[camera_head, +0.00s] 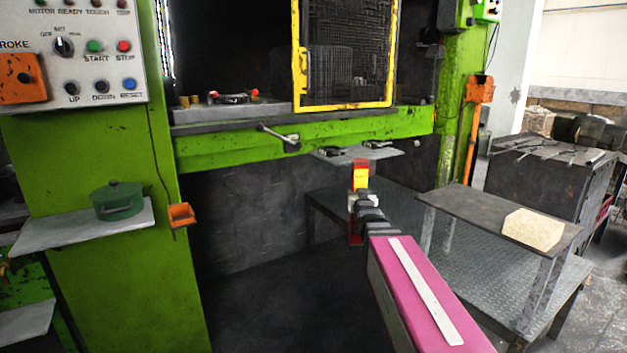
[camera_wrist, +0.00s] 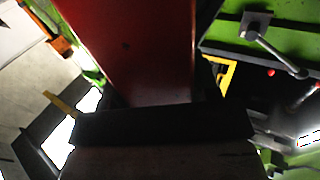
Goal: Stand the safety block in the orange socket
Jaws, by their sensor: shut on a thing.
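The safety block is a long red piece with a yellow band (camera_head: 361,179). It stands about upright in my gripper (camera_head: 362,199), with its red lower end showing below the gripper. My gripper is shut on it, in front of the press's dark lower opening. In the wrist view the red block (camera_wrist: 135,50) rises large beyond the dark gripper edge (camera_wrist: 160,122). A small orange socket (camera_head: 181,214) is fixed to the left green column, well left of the block and apart from it. The fingertips are mostly hidden.
A green pot (camera_head: 117,201) sits on a left shelf (camera_head: 85,230). A lever (camera_head: 278,137) juts from the green press beam. A small grey shelf (camera_head: 340,158) is behind the block. A dark table (camera_head: 470,208) stands at right. An orange bracket (camera_head: 480,89) is on the right column.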

